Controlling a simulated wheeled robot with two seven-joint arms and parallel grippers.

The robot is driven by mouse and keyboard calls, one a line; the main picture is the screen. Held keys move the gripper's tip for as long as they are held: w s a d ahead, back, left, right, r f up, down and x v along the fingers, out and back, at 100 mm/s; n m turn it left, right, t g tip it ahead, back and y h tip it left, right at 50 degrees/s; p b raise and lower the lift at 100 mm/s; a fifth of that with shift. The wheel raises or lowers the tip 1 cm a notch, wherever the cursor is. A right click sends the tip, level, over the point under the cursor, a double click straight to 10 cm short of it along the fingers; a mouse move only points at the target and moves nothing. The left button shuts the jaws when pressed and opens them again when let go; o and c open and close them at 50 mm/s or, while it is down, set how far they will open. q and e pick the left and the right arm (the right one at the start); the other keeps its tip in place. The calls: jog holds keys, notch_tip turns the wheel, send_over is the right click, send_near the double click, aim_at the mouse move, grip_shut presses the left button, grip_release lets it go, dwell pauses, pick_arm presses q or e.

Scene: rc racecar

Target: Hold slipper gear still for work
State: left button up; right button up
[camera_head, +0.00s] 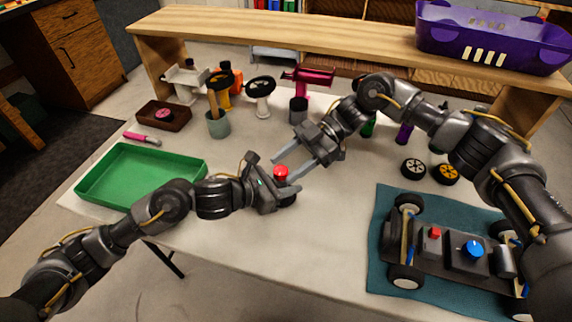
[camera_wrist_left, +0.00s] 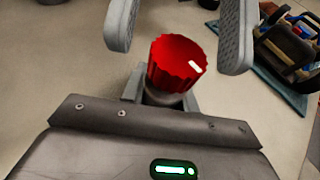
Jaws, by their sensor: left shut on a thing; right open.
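The slipper gear shows a red ribbed top (camera_head: 281,173) above a darker lower part; the red top is also large in the left wrist view (camera_wrist_left: 176,62). My left gripper (camera_head: 284,192) is shut on the lower part, which its fingers mostly hide, and the red top stands up above them. My right gripper (camera_head: 282,170) is open, with its two fingers on either side of the red top. In the left wrist view its ridged fingertips flank the red top with a gap visible on the left. I cannot tell whether the right finger touches.
A green tray (camera_head: 88,191) lies at left. The car chassis (camera_head: 452,255) sits on a teal mat (camera_head: 380,219) at right, with two wheels (camera_head: 413,169) behind it. Cups and tools stand along the back, under a wooden shelf (camera_head: 330,30) bearing a purple basket (camera_head: 490,55).

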jog(key=v, duration=0.6)
jog(key=shift+w+d, duration=0.15)
jog(key=shift+d, duration=0.1)
jog(key=shift+r, duration=0.15)
pick_arm(q)
jog(key=o, duration=1.1)
jog(key=v, duration=1.2)
jog(key=shift+a, duration=0.1)
pick_arm(e)
jog(key=shift+a, duration=0.1)
